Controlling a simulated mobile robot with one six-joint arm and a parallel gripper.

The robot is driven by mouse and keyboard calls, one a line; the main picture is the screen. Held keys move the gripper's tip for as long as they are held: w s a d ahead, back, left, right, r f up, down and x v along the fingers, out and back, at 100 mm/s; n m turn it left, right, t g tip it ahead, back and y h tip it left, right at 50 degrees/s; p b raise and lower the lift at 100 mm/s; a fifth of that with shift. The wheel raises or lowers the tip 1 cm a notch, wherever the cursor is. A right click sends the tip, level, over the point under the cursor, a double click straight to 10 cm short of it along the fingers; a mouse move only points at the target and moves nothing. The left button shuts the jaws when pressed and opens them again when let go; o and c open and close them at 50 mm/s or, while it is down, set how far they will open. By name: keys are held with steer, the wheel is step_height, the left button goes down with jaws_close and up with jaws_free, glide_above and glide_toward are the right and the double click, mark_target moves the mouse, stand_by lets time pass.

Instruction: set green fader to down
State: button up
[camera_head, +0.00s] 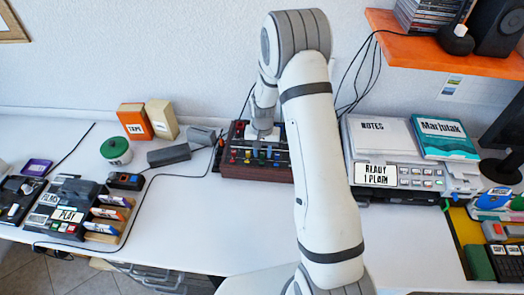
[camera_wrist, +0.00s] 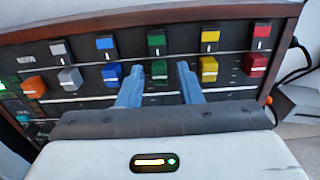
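The mixer panel (camera_wrist: 285,38) with a dark red wooden frame fills the top of the wrist view, and it also shows in the head view (camera_head: 235,170) behind my arm. The green fader (camera_wrist: 159,71) has a cap with a pale line and lies in a row of coloured faders, roughly level with its neighbours. A separate green button (camera_wrist: 157,43) sits above it. My gripper (camera_wrist: 160,66) is open, with one blue finger on each side of the green fader. Gaps show between cap and fingers; contact is not visible.
The blue fader (camera_wrist: 112,75) is just left of the left finger, and the yellow fader (camera_wrist: 208,69) is right of the right finger. A red fader (camera_wrist: 254,65) is farther right. A printer (camera_head: 400,175) stands right of the mixer; free white tabletop lies in front.

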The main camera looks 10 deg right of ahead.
steer(key=shift+o, duration=0.3)
steer(key=shift+r+b, duration=0.6)
steer(key=shift+r, duration=3.25)
step_height(320, 180, up, 9)
glide_above(263, 153)
steer(key=s, duration=0.5)
steer(key=s+r+n+t, duration=0.2)
steer(key=s+r, duration=0.4)
steer(key=s, duration=0.1)
steer(key=s+r, duration=0.2)
steer(key=s, duration=0.6)
steer(key=s+r+n+t, duration=0.1)
steer(key=s+r, duration=0.2)
steer(key=s, duration=0.4)
steer(key=shift+s+d+n, duration=0.3)
steer(key=shift+s, duration=0.05)
steer(key=shift+c, duration=0.5)
